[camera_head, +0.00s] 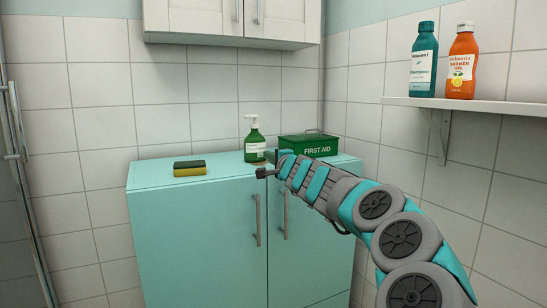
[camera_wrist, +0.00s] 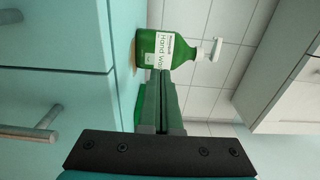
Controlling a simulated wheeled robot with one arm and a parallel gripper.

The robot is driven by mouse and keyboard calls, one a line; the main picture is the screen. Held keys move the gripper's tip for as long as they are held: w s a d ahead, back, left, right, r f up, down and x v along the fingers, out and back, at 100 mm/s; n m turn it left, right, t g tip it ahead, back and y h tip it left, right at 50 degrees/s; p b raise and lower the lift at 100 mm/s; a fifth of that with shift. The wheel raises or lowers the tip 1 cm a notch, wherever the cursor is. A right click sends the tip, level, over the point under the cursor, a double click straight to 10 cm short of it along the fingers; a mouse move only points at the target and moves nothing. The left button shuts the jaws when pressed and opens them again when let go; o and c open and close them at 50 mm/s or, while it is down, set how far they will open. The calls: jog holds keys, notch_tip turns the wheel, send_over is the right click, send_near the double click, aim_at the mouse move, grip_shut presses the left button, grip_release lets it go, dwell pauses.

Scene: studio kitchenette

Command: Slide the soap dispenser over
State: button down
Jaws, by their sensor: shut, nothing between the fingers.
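The soap dispenser (camera_head: 255,142) is a green bottle with a white label and white pump, upright on the teal cabinet top. In the wrist view the dispenser (camera_wrist: 152,48) appears sideways, with its "Hand Wash" label facing me. My gripper (camera_wrist: 165,77) is shut and empty. Its fingertips point at the bottle and overlap its lower edge in that view; I cannot tell whether they touch. In the head view my gripper (camera_head: 269,157) is just right of the dispenser's base, low over the cabinet top.
A green first aid box (camera_head: 310,145) stands right of the dispenser, partly behind my arm. A yellow and dark sponge (camera_head: 189,168) lies to the left, with bare top between. A tan patch (camera_wrist: 133,56) shows at the dispenser's base. A wall cabinet (camera_head: 232,20) hangs above.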

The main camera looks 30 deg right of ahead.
aim_at(257, 149)
jog(key=shift+w+d+p, duration=0.15)
jog(key=shift+w+p, duration=1.35)
jog(key=shift+w, duration=2.4)
jog(key=shift+w, duration=0.1)
